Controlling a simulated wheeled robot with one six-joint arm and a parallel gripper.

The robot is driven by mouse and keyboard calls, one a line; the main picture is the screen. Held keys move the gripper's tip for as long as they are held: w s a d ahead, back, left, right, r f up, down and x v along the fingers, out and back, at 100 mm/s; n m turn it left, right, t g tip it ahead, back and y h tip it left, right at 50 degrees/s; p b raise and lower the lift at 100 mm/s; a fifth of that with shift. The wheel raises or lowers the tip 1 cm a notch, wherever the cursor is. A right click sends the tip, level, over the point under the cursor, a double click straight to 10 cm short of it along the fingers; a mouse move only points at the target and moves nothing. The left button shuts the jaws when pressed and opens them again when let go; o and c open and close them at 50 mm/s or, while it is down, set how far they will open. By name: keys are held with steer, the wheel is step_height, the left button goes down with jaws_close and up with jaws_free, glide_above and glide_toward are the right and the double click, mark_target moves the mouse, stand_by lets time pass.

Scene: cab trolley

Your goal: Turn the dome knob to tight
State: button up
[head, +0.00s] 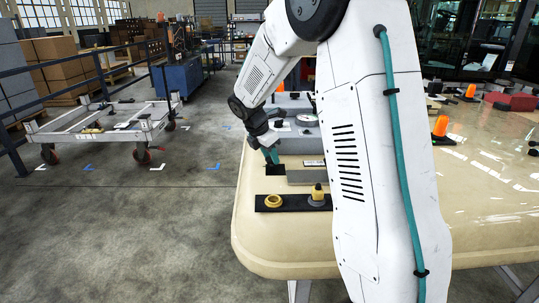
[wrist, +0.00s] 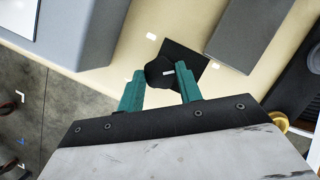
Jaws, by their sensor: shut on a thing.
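The dome knob (wrist: 158,70) is dark, with a short white mark beside or on it, and sits on a black square plate (wrist: 188,58) on the cream trolley top. My gripper (wrist: 161,80) has teal fingers, one on each side of the knob, and is shut on it. In the head view my gripper (head: 271,157) points down at the black plate (head: 275,169) near the left edge of the trolley top. The knob is too small and too covered by the fingers to make out there. I cannot read any tight marking.
A black strip (head: 293,203) with a yellow ring (head: 274,201) and a yellow-topped grey piece (head: 318,195) lies nearer to me. A grey block (head: 307,176) lies right of the plate. A large grey housing (wrist: 85,30) stands close beside my gripper. Orange cones (head: 440,126) stand farther right.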

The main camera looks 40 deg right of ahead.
steer(key=shift+m, duration=0.4)
steer(key=m, duration=0.1)
steer(key=m+g, duration=0.1)
steer(key=m, duration=0.1)
steer(key=m+g, duration=0.1)
steer(key=m, duration=0.1)
steer(key=shift+w+y, duration=0.25)
steer(key=shift+y, duration=0.05)
steer(key=m+g, duration=0.1)
steer(key=m, duration=0.2)
steer(key=m+g+y, duration=0.1)
steer(key=m, duration=0.2)
steer(key=shift+w+d+m+y, duration=0.2)
steer(key=shift+m+y, duration=0.1)
steer(key=shift+m, duration=0.1)
steer(key=m, duration=0.2)
steer(key=m+y, duration=0.1)
steer(key=m, duration=0.1)
steer(key=m+y, duration=0.1)
steer(key=m, duration=0.1)
steer(key=shift+d+g, duration=0.25)
steer(key=shift+g, duration=0.05)
steer(key=m+y, duration=0.1)
steer(key=m, duration=0.2)
steer(key=m+y, duration=0.1)
steer(key=m, duration=0.2)
steer(key=shift+s+d+m+t+y, duration=0.1)
steer(key=shift+d+m+t+y, duration=0.1)
steer(key=shift+m+t+y, duration=0.15)
steer(key=o, duration=1)
